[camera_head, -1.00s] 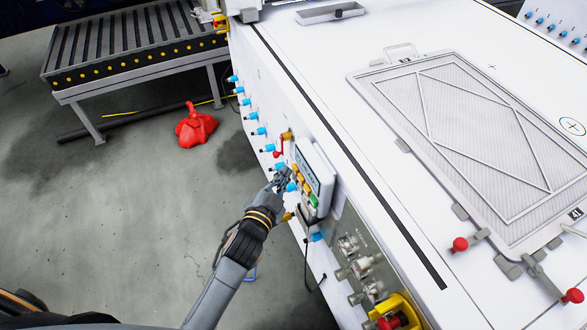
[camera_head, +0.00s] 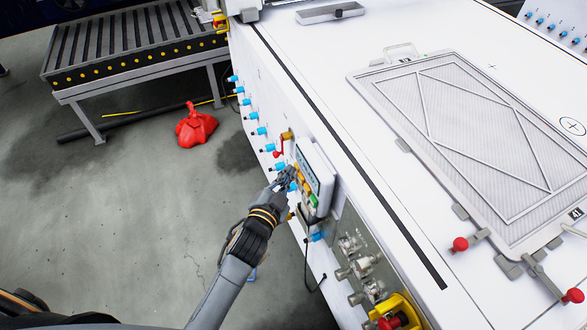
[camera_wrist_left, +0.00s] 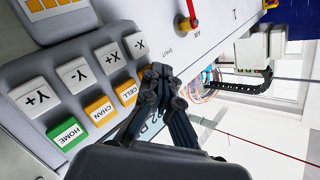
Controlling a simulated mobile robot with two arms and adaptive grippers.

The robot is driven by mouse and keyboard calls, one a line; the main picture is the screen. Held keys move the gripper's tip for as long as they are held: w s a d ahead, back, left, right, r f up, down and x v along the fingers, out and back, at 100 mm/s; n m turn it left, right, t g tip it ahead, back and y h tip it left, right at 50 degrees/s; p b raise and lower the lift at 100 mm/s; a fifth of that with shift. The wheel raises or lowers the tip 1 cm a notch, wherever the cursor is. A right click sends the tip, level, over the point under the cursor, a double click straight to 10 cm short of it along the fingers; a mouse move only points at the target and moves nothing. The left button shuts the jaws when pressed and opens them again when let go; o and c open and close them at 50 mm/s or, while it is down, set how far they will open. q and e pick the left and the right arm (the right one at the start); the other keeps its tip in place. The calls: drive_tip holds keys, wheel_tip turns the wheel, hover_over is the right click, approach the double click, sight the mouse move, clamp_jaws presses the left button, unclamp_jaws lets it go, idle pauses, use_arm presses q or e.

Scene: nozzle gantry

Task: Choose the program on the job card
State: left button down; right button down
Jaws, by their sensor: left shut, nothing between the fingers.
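The control panel (camera_head: 316,172) is a pale box with a small screen, mounted on the side of the white machine table. In the left wrist view the panel (camera_wrist_left: 17,82) shows white keys marked X-, X+, Y- and Y+, a yellow CELL key (camera_wrist_left: 127,92), a yellow CHAN key (camera_wrist_left: 99,109) and a green HOME key (camera_wrist_left: 66,134). My left gripper (camera_head: 288,174) is shut and empty at the panel's keys. In the wrist view its fingertips (camera_wrist_left: 160,72) are beside the CELL key; I cannot tell whether they touch a key. The job card is not clearly visible. My right gripper is not in view.
A red lever (camera_head: 279,147) and a row of blue fittings (camera_head: 261,131) line the table's side. Clear valves (camera_head: 358,268) and a yellow-framed red button (camera_head: 397,316) are nearer. A framed mesh panel (camera_head: 470,130) lies on top. A red bundle (camera_head: 195,127) lies on the floor.

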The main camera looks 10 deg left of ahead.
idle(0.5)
use_arm(q)
drive_tip(key=shift+s+a+p, duration=0.5)
drive_tip(key=shift+s+a, duration=0.05)
drive_tip(key=shift+a, duration=0.15)
drive_tip(key=shift+a, duration=0.1)
drive_tip(key=s+a+p, duration=0.1)
drive_tip(key=a, duration=0.1)
drive_tip(key=s+a, duration=0.2)
drive_tip(key=shift+p, duration=0.4)
drive_tip(key=shift+w, duration=0.1)
idle(1.4)
